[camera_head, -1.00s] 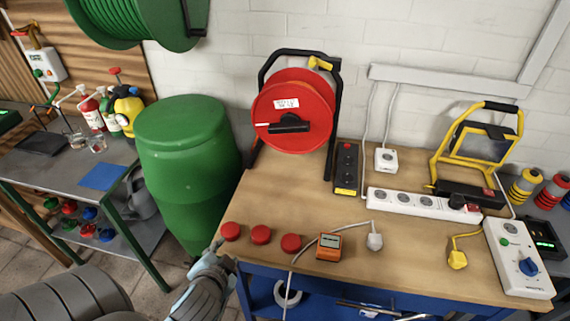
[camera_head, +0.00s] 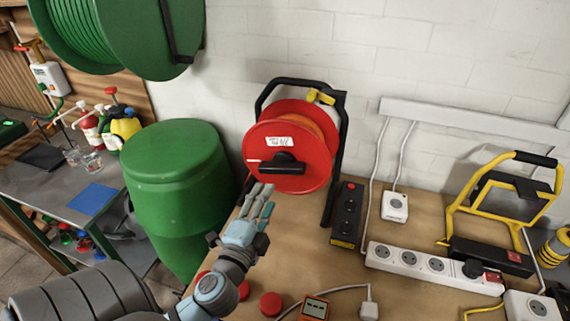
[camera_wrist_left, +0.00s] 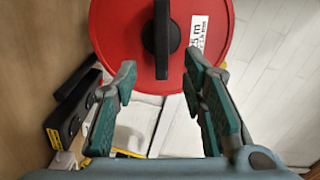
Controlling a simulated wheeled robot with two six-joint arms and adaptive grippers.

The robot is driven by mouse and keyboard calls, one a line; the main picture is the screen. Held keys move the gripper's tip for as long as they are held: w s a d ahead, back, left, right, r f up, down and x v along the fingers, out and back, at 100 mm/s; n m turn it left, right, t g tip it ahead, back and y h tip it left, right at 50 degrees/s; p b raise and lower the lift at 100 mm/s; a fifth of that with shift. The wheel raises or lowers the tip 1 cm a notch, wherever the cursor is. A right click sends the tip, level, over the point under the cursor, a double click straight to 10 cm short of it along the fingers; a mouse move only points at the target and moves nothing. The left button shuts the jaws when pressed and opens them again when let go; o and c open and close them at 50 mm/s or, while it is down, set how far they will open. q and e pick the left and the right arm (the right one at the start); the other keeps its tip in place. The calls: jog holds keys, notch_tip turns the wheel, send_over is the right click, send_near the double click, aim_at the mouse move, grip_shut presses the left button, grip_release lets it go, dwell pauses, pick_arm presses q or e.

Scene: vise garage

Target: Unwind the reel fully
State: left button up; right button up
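The red cable reel (camera_head: 262,135) stands upright in a black frame (camera_head: 340,150) at the back of the wooden bench. A white label (camera_head: 290,143) and a black handle bar (camera_head: 285,165) are on its front face. Orange cable shows behind the front disc. My left gripper (camera_head: 265,201) is open and empty, in front of and just below the reel. In the left wrist view, the black handle (camera_wrist_left: 162,40) is ahead between the parted fingers (camera_wrist_left: 158,72), apart from them. My right gripper is not in view.
A black socket strip (camera_head: 346,215) stands right of the reel, with a white power strip (camera_head: 420,261) and yellow work lamp (camera_head: 500,205) further right. Red buttons (camera_head: 271,303) lie at the front. A green barrel (camera_head: 175,190) stands left of the bench.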

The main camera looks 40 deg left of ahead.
aim_at(277, 172)
pick_arm(q)
jog(key=x, duration=0.7)
jog(key=p+x, duration=0.1)
jog(key=x, duration=0.3)
jog(key=shift+w+a, duration=0.25)
jog(key=shift+a, duration=0.1)
jog(key=shift+s, duration=0.2)
jog(key=shift+c, duration=0.4)
grip_shut()
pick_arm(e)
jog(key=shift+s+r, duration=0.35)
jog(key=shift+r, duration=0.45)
